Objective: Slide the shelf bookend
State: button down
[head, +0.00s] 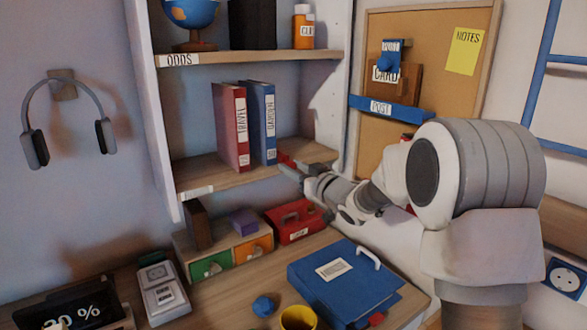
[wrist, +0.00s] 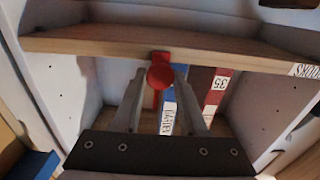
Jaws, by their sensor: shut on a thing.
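The red bookend (head: 286,158) is on the middle shelf board (head: 205,172), close to the right side of the blue book (head: 262,122). A red book (head: 231,127) stands upright left of the blue one. In the wrist view, which is upside down, the bookend's round red knob (wrist: 160,76) lies between my fingertips at the board's front edge. My gripper (head: 290,169) reaches in from the right and is shut on the knob. My fingers partly hide the bookend in the head view. The blue book (wrist: 168,110) and red book (wrist: 213,90) also show in the wrist view.
Bare board lies left of the red book and a short stretch right of the bookend. Above is a shelf with a globe (head: 191,14) and an orange bottle (head: 303,27). Below are small drawers (head: 213,263), a red box (head: 296,222) and a blue binder (head: 340,284).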

jog(key=shift+d, duration=0.1)
jog(key=w+d+p, duration=0.2)
jog(key=d, duration=0.1)
jog(key=w+d+p, duration=0.1)
jog(key=w+d, duration=0.1)
jog(key=d, duration=0.1)
jog(key=w+d+p, duration=0.2)
jog(key=d, duration=0.1)
jog(key=shift+w+d+p, duration=0.3)
jog(key=shift+d+p, duration=0.05)
jog(key=shift+d, duration=0.05)
jog(key=c, duration=0.5)
grip_release()
jog(key=p+v, duration=0.1)
jog(key=v, duration=1.6)
jog(key=shift+s, duration=0.2)
